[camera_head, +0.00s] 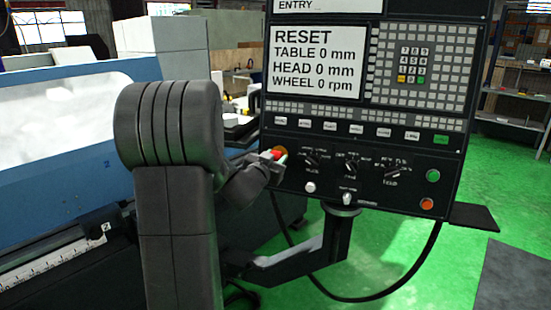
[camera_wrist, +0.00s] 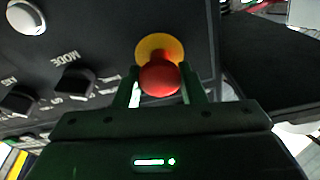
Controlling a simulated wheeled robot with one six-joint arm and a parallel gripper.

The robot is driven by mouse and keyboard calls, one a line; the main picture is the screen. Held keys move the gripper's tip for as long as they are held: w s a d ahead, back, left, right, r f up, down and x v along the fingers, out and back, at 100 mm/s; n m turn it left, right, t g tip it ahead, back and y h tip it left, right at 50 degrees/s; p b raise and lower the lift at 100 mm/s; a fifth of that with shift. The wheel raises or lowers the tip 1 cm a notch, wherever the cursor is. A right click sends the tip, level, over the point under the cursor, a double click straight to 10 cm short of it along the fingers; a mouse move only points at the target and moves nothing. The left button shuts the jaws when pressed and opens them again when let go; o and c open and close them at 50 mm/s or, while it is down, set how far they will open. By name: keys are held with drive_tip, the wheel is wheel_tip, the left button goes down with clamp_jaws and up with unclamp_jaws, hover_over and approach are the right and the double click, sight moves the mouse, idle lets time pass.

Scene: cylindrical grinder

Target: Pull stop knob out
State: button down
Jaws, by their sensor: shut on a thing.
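The stop knob is a red mushroom button on a yellow collar, at the left side of the black control panel. In the wrist view the red knob (camera_wrist: 160,78) sits between the two fingers of my gripper (camera_wrist: 160,88), with the yellow collar (camera_wrist: 160,46) behind it. My gripper is shut on the knob. In the head view the knob (camera_head: 276,154) is partly hidden by my gripper (camera_head: 279,157), which reaches it from the left. I cannot tell from these frames how far the knob stands out.
The control panel (camera_head: 320,128) carries rotary switches (camera_head: 352,165), a green button (camera_head: 433,175) and an orange button (camera_head: 427,204) to the right of the knob. A bracket arm (camera_head: 290,260) and a hanging black cable (camera_head: 370,299) are below. The blue machine body (camera_head: 50,150) is at left.

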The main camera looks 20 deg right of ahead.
drive_tip(key=c, duration=0.9)
unclamp_jaws()
drive_tip(key=shift+a, duration=0.1)
drive_tip(key=b+v, duration=0.1)
drive_tip(key=v, duration=1.3)
drive_tip(key=shift+b, duration=0.35)
drive_tip(key=p+x, duration=0.1)
drive_tip(key=x, duration=1.2)
drive_tip(key=shift+w+d+p, duration=0.2)
drive_tip(key=shift+d+p, duration=0.1)
drive_tip(key=shift+p, duration=0.1)
drive_tip(key=shift+w+d+f, duration=0.1)
drive_tip(key=shift+w+d, duration=0.4)
drive_tip(key=shift+w, duration=0.05)
